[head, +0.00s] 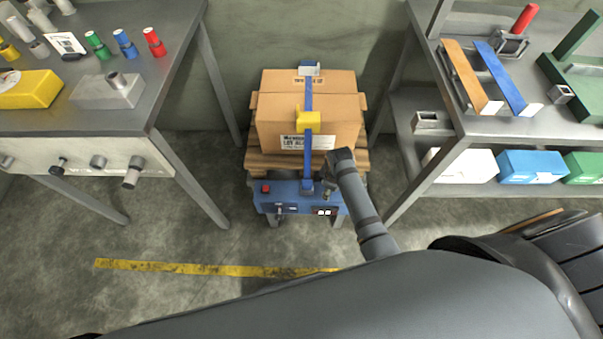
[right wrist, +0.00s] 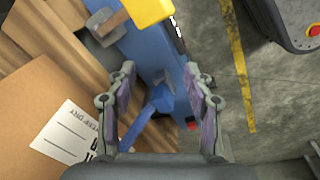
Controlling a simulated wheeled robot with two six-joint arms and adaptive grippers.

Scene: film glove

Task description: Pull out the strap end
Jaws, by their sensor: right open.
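A cardboard box (head: 330,113) sits on a wooden pallet, with a blue strap (head: 308,90) running over its top and down its front. A yellow piece (head: 309,122) sits on the strap at the box's front edge. The strap runs down to a blue unit (head: 268,197) in front of the pallet. My right gripper (right wrist: 162,90) is open in the right wrist view. A blue strap-like piece (right wrist: 140,122) shows between its fingers, beside the blue unit (right wrist: 140,48); I cannot tell whether the fingers touch it. In the head view my right arm largely hides the gripper. My left gripper is not in view.
A grey table (head: 185,50) with colored cylinders stands left. A shelf table (head: 460,120) with orange and blue strips stands right, with bins below. The blue unit carries a red button (head: 265,188). A yellow line (head: 200,268) crosses clear floor in front.

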